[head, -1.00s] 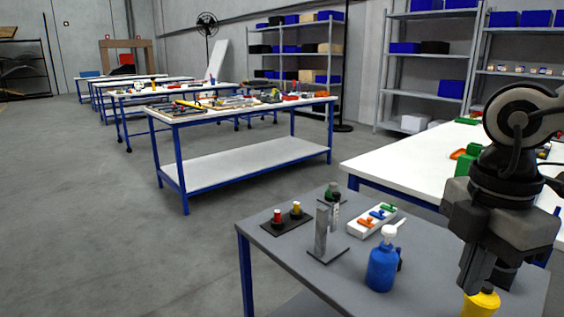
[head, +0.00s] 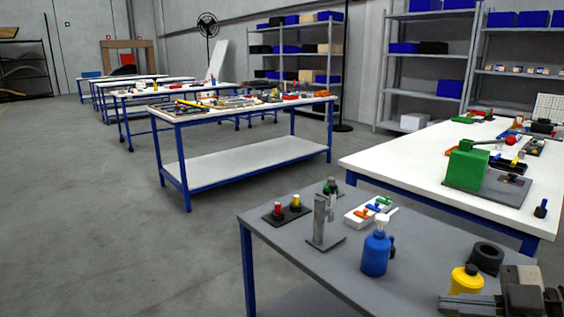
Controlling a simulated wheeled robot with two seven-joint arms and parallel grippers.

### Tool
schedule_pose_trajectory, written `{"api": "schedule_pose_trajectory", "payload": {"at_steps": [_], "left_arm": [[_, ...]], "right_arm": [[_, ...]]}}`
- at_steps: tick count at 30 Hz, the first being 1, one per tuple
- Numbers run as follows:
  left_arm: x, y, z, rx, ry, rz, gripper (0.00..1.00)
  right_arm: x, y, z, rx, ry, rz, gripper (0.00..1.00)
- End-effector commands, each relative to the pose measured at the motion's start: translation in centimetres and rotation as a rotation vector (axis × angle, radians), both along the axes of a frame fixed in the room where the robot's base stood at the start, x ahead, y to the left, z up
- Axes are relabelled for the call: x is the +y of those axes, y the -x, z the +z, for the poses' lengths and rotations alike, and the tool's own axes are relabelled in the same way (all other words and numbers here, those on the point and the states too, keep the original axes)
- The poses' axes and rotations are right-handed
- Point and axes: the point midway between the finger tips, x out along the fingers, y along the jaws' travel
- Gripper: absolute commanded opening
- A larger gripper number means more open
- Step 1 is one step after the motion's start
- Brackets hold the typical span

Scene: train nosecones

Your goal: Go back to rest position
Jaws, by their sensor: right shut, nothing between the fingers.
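My right gripper (head: 447,303) is low in the bottom right corner of the head view, pointing left, with its fingers shut and empty. It overlaps the lower part of a yellow bottle (head: 466,280) in the picture; I cannot tell whether they touch. The grey table (head: 300,262) lies to its left and behind it. The rest of my right arm is cut off by the frame. My left gripper is not in view.
A blue bottle (head: 376,254), a metal upright stand (head: 320,222), a white tray (head: 370,212) and a black ring (head: 487,257) stand on the grey table. A white workbench (head: 400,152) with a green device (head: 467,168) is behind. Open floor lies left.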

Motion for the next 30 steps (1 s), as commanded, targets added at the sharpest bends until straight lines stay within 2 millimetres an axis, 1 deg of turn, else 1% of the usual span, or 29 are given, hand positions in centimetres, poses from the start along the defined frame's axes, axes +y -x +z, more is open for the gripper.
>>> {"api": "schedule_pose_trajectory", "payload": {"at_steps": [1, 2, 3, 5, 6, 8, 9, 11, 12, 14, 15, 16, 18, 21, 22, 25, 30], "left_arm": [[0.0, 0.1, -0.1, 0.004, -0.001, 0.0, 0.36], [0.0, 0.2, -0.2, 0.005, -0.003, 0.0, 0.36], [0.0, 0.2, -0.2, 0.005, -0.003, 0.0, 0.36], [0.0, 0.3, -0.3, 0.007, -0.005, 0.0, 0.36], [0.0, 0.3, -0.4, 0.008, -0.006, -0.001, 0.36], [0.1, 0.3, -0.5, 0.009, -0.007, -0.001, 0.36], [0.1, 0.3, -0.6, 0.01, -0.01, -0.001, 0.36], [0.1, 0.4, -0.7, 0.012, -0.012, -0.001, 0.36], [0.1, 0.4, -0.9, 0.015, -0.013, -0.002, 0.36], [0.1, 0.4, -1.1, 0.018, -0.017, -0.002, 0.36], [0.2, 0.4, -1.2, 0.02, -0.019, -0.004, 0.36], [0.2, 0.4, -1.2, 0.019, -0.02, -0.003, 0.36], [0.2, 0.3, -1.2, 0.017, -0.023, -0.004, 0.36], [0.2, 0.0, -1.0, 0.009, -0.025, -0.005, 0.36], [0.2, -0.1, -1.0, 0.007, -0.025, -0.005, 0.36], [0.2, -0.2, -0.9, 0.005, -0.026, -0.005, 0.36], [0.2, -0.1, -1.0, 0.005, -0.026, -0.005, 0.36]], "right_arm": [[-0.7, 0.0, -1.5, -0.023, -0.082, -0.101, 0.0], [-1.1, -0.1, -2.4, -0.036, -0.117, -0.161, 0.0], [-1.6, 0.0, -3.7, -0.049, -0.156, -0.244, 0.0], [-2.2, 0.2, -5.9, -0.054, -0.204, -0.37, 0.0], [-2.4, 0.5, -7.5, -0.047, -0.226, -0.453, 0.0], [-2.4, 1.2, -10.1, -0.018, -0.25, -0.572, 0.0], [-2.2, 1.8, -11.9, 0.009, -0.259, -0.647, 0.0], [-1.3, 3.0, -14.7, 0.069, -0.266, -0.748, 0.0], [-0.4, 3.8, -16.5, 0.117, -0.265, -0.805, 0.0], [1.3, 5.2, -18.9, 0.197, -0.261, -0.874, 0.0], [2.7, 6.0, -20.2, 0.251, -0.258, -0.905, 0.0], [3.8, 6.6, -21.0, 0.29, -0.254, -0.922, 0.0], [6.4, 7.9, -22.5, 0.376, -0.25, -0.942, 0.0], [9.4, 9.1, -23.7, 0.465, -0.243, -0.945, 0.0], [10.0, 9.4, -23.8, 0.485, -0.242, -0.943, 0.0], [11.4, 9.9, -24.1, 0.52, -0.237, -0.934, 0.0], [11.7, 10.0, -24.2, 0.529, -0.236, -0.931, 0.0]]}}
